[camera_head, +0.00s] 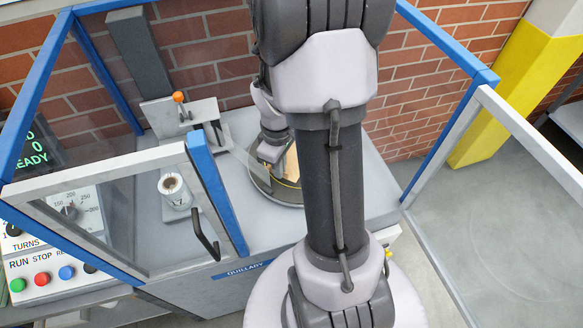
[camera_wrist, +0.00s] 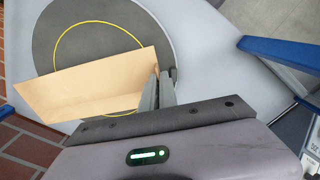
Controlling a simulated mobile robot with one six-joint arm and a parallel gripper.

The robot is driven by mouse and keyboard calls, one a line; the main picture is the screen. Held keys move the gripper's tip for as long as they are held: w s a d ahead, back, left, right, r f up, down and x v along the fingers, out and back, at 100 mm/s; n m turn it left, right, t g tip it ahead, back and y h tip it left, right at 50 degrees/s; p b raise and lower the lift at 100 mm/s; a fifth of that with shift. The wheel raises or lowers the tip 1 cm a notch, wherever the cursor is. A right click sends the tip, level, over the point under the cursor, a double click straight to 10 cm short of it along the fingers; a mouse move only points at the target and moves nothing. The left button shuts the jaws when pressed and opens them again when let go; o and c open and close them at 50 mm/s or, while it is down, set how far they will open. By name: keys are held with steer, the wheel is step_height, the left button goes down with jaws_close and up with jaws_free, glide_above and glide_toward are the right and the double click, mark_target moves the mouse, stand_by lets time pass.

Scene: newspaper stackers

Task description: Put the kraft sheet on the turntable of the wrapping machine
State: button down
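The kraft sheet (camera_wrist: 85,88) is a flat tan piece in the wrist view. It lies across the turntable (camera_wrist: 100,42), a dark grey disc with a yellow ring, and its left end reaches past the disc's rim. My gripper (camera_wrist: 161,76) appears shut on the sheet's right end. I cannot tell whether the sheet touches the disc or is just above it. In the head view, a small part of the sheet (camera_head: 292,163) shows over the turntable (camera_head: 263,187), with my arm hiding the rest.
The machine has a blue frame with clear panels; one door (camera_head: 535,145) stands open at right. A white roll (camera_head: 172,185) stands left of the turntable. A post with an orange knob (camera_head: 179,97) stands behind. The control panel (camera_head: 45,270) is at lower left.

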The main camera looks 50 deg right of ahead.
mark_target(280, 189)
step_height(280, 189, down, 7)
steer(key=shift+f+b, duration=0.1)
steer(key=shift+b, duration=1.15)
steer(key=c, duration=1.9)
jaws_free()
steer(key=shift+w, duration=0.1)
steer(key=shift+c, duration=0.2)
step_height(280, 189, up, 12)
steer(key=p, duration=0.5)
steer(key=shift+r, duration=0.25)
steer(key=shift+f, duration=0.1)
